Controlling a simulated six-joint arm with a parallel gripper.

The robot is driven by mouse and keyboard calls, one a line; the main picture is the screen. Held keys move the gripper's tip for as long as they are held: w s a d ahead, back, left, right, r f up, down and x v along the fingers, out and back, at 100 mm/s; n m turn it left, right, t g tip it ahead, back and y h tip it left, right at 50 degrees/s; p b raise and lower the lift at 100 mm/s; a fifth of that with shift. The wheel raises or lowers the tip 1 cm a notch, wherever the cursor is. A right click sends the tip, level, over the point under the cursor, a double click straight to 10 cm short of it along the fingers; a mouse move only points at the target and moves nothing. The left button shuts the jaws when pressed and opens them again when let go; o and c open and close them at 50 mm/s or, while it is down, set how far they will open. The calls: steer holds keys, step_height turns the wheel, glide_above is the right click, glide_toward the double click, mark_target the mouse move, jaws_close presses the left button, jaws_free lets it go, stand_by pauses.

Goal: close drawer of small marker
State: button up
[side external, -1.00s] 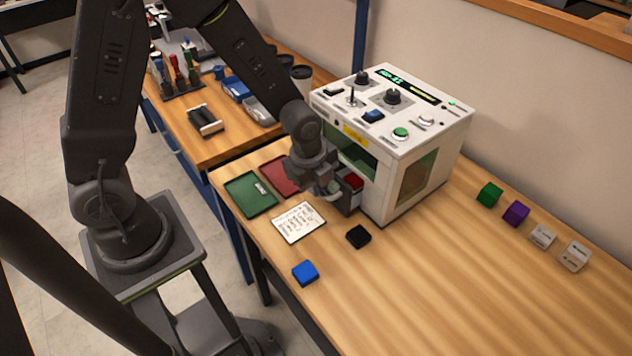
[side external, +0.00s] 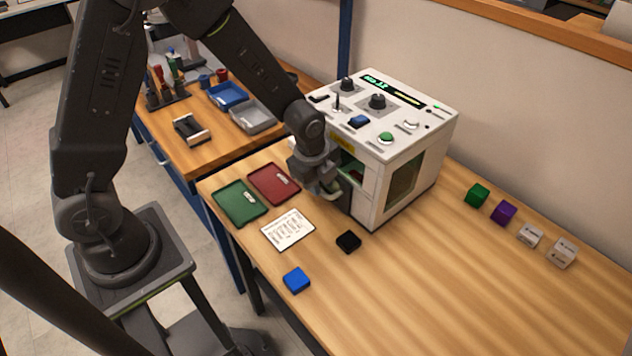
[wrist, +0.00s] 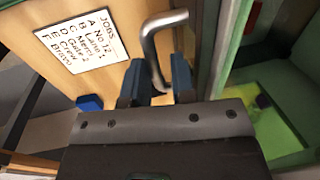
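The small marker (side external: 405,190) is a white box with knobs and buttons on top and green windows. My gripper (side external: 333,188) is at its lower front, at the drawer. In the wrist view, the drawer's silver bent handle (wrist: 160,45) passes between the two dark fingers of my gripper (wrist: 158,88). The fingers are apart, with a little gap beside the handle.
A green tray (side external: 240,219), a red tray (side external: 285,197), a jobs card (side external: 288,230), a black block (side external: 348,241) and a blue block (side external: 296,279) lie in front of the marker. Green (side external: 477,195), purple (side external: 504,212) and white blocks (side external: 562,252) stand at the right.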

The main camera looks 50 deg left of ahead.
steer(key=shift+o, duration=1.2)
steer(key=shift+r, duration=0.1)
step_height(320, 180, up, 14)
steer(key=s, duration=0.2)
steer(key=shift+s+f, duration=0.25)
steer(key=shift+s, duration=0.05)
steer(key=s+a+r+n+t, duration=0.1)
steer(key=s+r+n, duration=0.3)
steer(key=s+n, duration=0.4)
steer(key=s+a+r+n+t, duration=0.1)
steer(key=s+r+n+t, duration=0.1)
steer(key=s+r+n, duration=0.3)
steer(key=s+n, duration=0.3)
steer(key=n, duration=0.1)
steer(key=shift+n+t, duration=0.3)
steer(key=shift+n, duration=0.1)
steer(key=shift+w+a, duration=0.1)
steer(key=shift+c, duration=0.3)
